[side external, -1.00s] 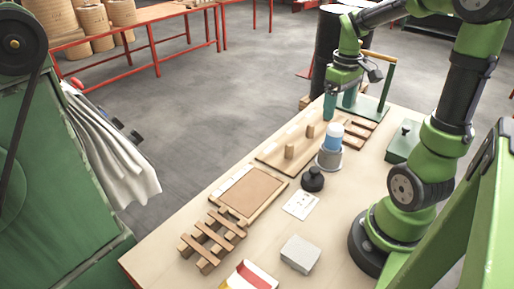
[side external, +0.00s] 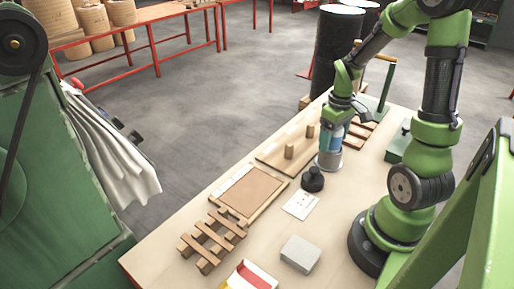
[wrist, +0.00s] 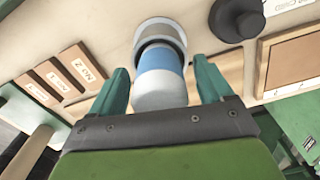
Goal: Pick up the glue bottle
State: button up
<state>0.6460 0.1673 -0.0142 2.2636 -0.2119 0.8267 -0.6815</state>
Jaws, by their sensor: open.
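The glue bottle (side external: 334,140), blue with a white end, stands in a grey cylindrical holder (side external: 328,161) on the workbench. In the wrist view, the bottle (wrist: 161,78) shows between the two teal fingers, its white end toward me and its lower part inside the grey holder (wrist: 160,30). My gripper (side external: 336,134) is at the bottle, pointing down, and partly hides it in the side view. In the wrist view, my gripper (wrist: 163,76) is open, with a gap on each side of the bottle.
A black round-knobbed object (side external: 313,180) stands close in front of the holder, beside a white card (side external: 300,205). A wooden board with pegs (side external: 289,150) lies left of it.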

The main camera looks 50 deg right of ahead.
jog(key=shift+c, duration=0.3)
jog(key=c, duration=1.1)
jog(key=shift+r, duration=8.8)
jog(key=shift+c, duration=0.2)
